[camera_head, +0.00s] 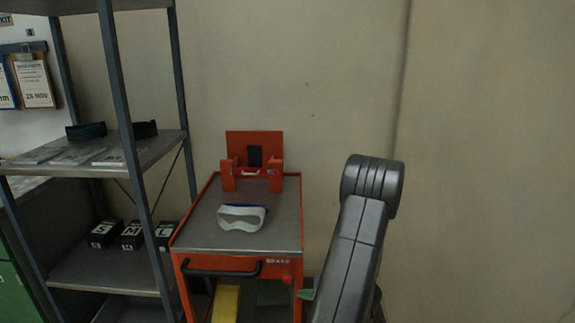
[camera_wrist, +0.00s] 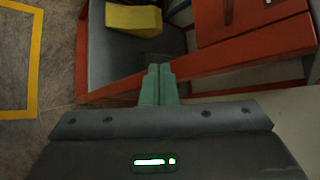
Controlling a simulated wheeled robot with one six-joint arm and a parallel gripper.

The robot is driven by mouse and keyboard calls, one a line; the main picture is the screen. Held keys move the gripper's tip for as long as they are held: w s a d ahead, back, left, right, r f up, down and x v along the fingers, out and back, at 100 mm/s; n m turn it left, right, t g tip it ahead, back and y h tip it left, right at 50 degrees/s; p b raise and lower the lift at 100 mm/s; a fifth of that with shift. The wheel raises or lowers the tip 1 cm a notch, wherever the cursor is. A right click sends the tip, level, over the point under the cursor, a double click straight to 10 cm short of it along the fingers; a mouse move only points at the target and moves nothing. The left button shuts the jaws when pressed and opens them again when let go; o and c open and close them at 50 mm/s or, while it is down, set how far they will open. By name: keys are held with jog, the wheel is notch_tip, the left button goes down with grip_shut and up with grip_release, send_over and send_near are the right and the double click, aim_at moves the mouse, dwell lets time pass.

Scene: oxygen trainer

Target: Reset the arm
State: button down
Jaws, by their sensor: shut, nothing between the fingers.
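My gripper (camera_wrist: 158,72) shows in the wrist view with its two green fingers pressed together and nothing between them. It points down beside the lower part of an orange cart, near the cart's orange frame bar (camera_wrist: 225,63). In the head view my dark grey arm rises at the right of the cart (camera_head: 205,236) and hides part of the wall and floor. A small piece of green shows beside the arm, low at the cart's right side; the rest of my gripper is hidden there.
A white and blue mask-like item (camera_head: 242,218) lies on the cart top, in front of an orange stand (camera_head: 252,147). A yellow block (camera_wrist: 134,19) sits on the cart's lower shelf. A metal shelf (camera_head: 118,155) with black boxes stands at the left. Bare wall fills the right.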

jog(key=shift+s+d+r, duration=0.35)
jog(key=shift+d, duration=0.05)
jog(key=shift+a, duration=0.1)
